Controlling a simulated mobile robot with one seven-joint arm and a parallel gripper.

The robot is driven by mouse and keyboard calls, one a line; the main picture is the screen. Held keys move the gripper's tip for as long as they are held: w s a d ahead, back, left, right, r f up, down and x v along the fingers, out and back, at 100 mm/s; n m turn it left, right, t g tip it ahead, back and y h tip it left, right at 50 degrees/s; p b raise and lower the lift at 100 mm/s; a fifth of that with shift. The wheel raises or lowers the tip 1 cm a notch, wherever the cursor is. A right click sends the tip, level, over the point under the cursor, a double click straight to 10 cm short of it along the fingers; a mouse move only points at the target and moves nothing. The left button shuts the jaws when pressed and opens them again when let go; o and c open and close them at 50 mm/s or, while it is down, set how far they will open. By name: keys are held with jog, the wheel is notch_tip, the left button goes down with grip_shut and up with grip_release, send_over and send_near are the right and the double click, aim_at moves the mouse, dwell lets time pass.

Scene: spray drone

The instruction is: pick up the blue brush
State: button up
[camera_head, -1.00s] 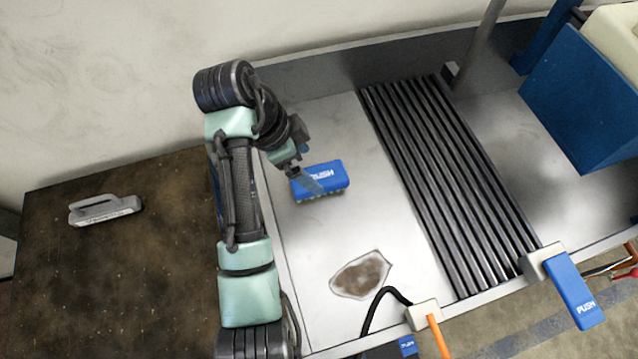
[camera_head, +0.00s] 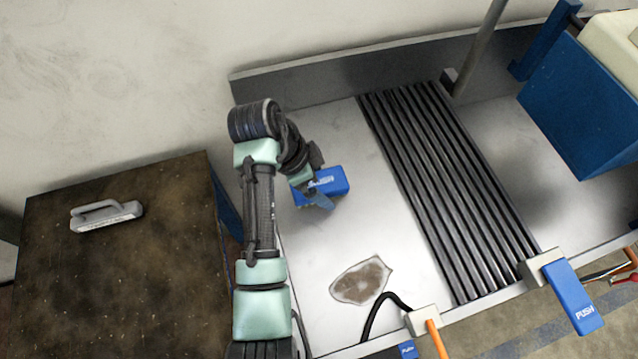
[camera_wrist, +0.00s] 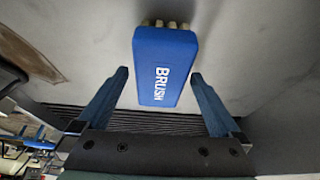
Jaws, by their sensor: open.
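The blue brush (camera_head: 331,181) lies on the light metal table, left of the black ribbed strip, with my arm partly over its left side in the head view. In the wrist view the blue brush (camera_wrist: 165,66) shows its blue back with white lettering, and pale bristles show at its top edge. My gripper (camera_wrist: 160,82) is open, with one blue finger on each side of the brush's lower end. The brush lies between and beyond the fingertips, with a visible gap on both sides. In the head view my gripper (camera_head: 318,200) is just at the brush.
A stained patch (camera_head: 361,281) lies on the table near its front. The black ribbed strip (camera_head: 440,190) is to the right, with a blue bin (camera_head: 580,105) beyond. A dark brown table (camera_head: 120,260) at left carries a grey handled tool (camera_head: 106,216).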

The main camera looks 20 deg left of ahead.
jog(key=shift+f, duration=0.2)
dwell(0.4)
jog(key=c, duration=1.5)
notch_tip(320, 180, up, 11)
jog(key=shift+f+p, duration=0.2)
jog(key=shift+p, duration=0.25)
